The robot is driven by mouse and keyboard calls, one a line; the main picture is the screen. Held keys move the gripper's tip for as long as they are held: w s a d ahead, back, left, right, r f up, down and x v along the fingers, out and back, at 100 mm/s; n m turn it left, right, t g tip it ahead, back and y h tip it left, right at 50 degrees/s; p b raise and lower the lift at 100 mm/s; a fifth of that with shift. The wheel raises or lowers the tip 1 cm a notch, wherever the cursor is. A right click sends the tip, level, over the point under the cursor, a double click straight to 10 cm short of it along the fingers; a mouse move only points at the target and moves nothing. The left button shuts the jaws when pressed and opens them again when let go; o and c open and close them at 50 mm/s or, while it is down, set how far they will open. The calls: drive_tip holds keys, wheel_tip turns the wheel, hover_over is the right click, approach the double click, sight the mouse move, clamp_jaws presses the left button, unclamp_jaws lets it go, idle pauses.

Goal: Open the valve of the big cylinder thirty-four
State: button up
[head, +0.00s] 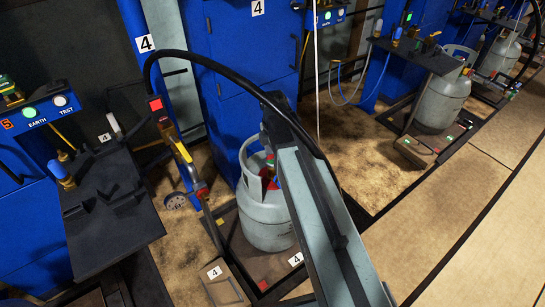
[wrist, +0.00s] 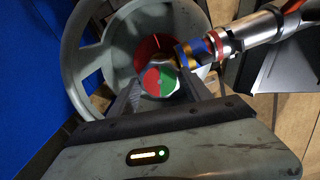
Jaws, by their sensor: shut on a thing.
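The big grey cylinder (head: 262,225) stands on the station marked 4 in the head view, partly hidden behind my arm. Its grey collar (wrist: 82,62) surrounds the valve in the wrist view. The valve knob (wrist: 157,84) has a red and green top with a white border. My gripper (wrist: 160,88) reaches inside the collar, with its dark fingers on both sides of the knob, shut on it. In the head view the gripper is largely hidden by my arm at the collar. The number thirty-four is not readable on the cylinder.
A connector with blue, brass and silver parts (wrist: 215,45) runs from the valve to the upper right. A dark shelf (head: 110,205) stands at left. A second cylinder (head: 443,100) stands further right. Open floor (head: 440,200) lies at right.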

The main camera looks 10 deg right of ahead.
drive_tip(key=shift+s+a+n, duration=0.1)
drive_tip(key=shift+a+n, duration=0.05)
drive_tip(key=shift+n, duration=1.35)
drive_tip(key=o, duration=1.4)
drive_tip(key=shift+c, duration=0.2)
drive_tip(key=shift+r, duration=0.1)
